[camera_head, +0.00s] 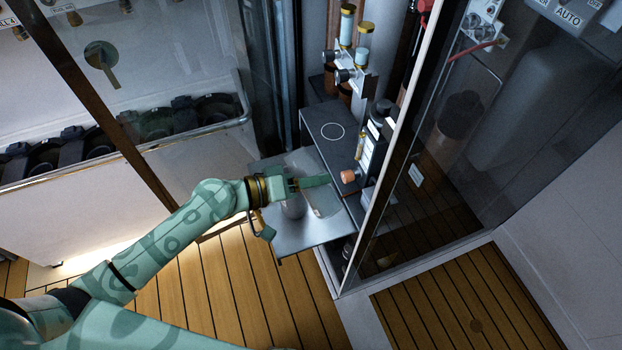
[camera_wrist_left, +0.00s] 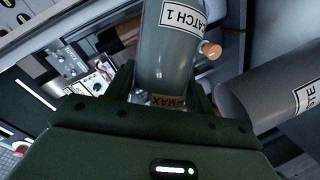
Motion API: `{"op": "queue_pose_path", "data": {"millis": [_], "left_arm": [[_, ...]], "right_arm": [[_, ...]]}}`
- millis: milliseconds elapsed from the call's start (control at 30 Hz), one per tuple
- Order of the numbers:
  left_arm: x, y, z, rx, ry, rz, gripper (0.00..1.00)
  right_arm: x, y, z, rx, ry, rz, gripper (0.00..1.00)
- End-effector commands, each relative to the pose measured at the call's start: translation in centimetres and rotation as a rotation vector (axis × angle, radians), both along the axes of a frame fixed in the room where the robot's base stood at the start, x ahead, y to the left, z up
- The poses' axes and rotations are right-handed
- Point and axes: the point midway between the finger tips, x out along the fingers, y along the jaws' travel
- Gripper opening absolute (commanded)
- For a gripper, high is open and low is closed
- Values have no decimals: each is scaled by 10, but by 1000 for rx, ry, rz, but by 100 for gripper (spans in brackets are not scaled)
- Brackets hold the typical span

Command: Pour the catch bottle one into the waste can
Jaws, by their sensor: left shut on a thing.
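The catch bottle one (camera_wrist_left: 166,50) is a grey cylinder with a "CATCH 1" label, between the fingers of my left gripper (camera_wrist_left: 158,95) in the left wrist view. The gripper is shut on it. The waste can (camera_wrist_left: 265,98), a grey cylinder with a partly visible label ending in "TE", lies right of the bottle in that view, apart from it. In the head view my left gripper (camera_head: 312,182) is over a pulled-out metal shelf. A grey rounded body shows just below it; I cannot tell whether it is bottle or can. My right gripper is out of view.
The metal shelf (camera_head: 290,241) juts out below a dark box (camera_head: 322,118) with a ring mark. An orange knob (camera_head: 348,176) is close right of the fingers. A glass door (camera_head: 415,170) with a pale frame stands to the right. Wooden slat floor (camera_head: 235,290) lies in front.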

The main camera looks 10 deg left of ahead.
Motion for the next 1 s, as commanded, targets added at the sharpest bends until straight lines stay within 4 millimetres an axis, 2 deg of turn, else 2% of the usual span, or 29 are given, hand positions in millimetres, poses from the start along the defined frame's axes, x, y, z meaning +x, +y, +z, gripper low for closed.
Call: {"op": "queue_pose_path", "data": {"millis": [333,1000], "left_arm": [[-1,-1,-3,-64,48,0,30],[-1,-2,-3,-100,72,0,30]], "right_arm": [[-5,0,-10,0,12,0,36],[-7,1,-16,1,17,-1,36]]}}
